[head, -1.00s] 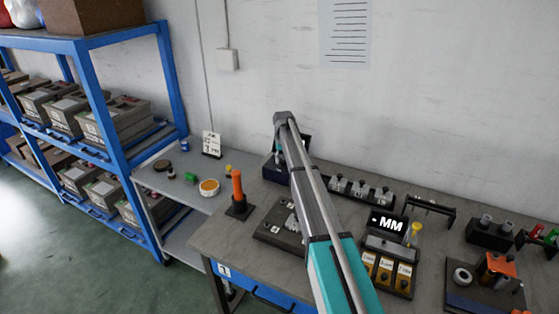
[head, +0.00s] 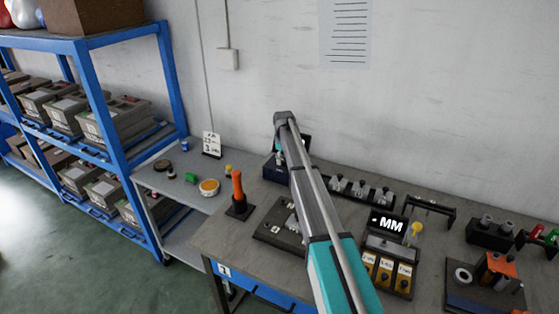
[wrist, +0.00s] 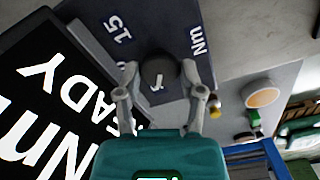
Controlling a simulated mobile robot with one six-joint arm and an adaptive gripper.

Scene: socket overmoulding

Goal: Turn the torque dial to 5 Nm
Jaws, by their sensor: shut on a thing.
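The torque dial (wrist: 158,74) is a dark round knob with a white mark, seen in the wrist view on a dark blue panel (wrist: 95,15). The panel shows "15" and "Nm" in white. My gripper (wrist: 161,68) is shut on the dial, one finger on each side. A black display (wrist: 45,90) on the left shows part of "Nm" and "READY"; its number is out of view. In the head view the dark blue unit (head: 271,169) stands at the back of the bench, mostly behind my arm, and the dial is hidden.
An orange-handled tool (head: 238,188) stands upright left of my arm. A dark plate (head: 267,231) lies nearer. A black "MM" display (head: 388,225) and yellow-fronted boxes (head: 386,270) are on the right. A grey side shelf (head: 177,190) and blue rack (head: 105,150) stand left.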

